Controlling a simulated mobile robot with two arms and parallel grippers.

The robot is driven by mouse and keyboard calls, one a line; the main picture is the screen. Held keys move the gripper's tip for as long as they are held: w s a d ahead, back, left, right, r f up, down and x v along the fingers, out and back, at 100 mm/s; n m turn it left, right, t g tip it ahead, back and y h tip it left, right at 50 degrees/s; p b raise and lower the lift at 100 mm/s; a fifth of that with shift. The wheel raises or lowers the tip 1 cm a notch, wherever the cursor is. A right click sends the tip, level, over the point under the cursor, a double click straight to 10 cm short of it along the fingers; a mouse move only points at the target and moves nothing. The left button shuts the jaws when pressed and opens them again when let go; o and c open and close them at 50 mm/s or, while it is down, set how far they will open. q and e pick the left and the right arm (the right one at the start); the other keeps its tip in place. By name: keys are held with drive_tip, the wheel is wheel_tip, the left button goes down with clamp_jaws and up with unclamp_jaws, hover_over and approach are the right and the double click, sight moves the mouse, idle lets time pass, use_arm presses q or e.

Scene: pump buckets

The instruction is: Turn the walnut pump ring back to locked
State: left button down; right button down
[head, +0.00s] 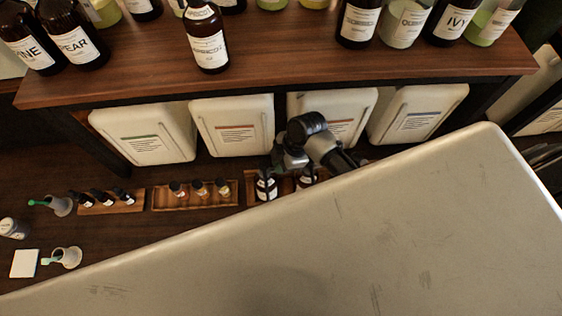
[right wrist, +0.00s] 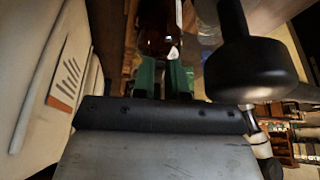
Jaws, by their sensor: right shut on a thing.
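My right gripper (right wrist: 164,78) shows in the right wrist view with its green fingers shut on a dark amber thing (right wrist: 155,38). I cannot tell whether this thing is the walnut pump ring. In the head view my right arm is in front of the white containers, and its fingertips are hidden. A dark bottle (head: 265,186) with a white label stands in a wooden tray below the arm, with another dark bottle (head: 307,178) to its right. No walnut label can be read. My left gripper is not in view.
White containers (head: 232,124) with coloured label stripes line the lower shelf. Labelled bottles (head: 208,38) stand on the wooden shelf (head: 270,82) above. Small bottles sit in wooden trays (head: 160,206) at left. A large grey panel (head: 400,240) covers the lower right of the head view.

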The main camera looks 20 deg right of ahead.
drive_tip(key=shift+s, duration=0.15)
drive_tip(key=shift+s+a+r+m+t+h, duration=0.1)
drive_tip(key=shift+s+a+m+t+h, duration=0.45)
drive_tip(key=shift+m, duration=1.35)
drive_tip(key=shift+s+a+f+m+t+h, duration=0.2)
drive_tip(key=shift+s+m+t, duration=0.45)
drive_tip(key=shift+m, duration=1.25)
drive_tip(key=shift+s+a+r+m+t+h, duration=0.2)
drive_tip(key=shift+s+a+m+t+h, duration=0.4)
drive_tip(key=shift+m, duration=1.3)
drive_tip(key=shift+d, duration=0.1)
drive_tip(key=c, duration=1.1)
unclamp_jaws()
drive_tip(key=shift+c, duration=0.2)
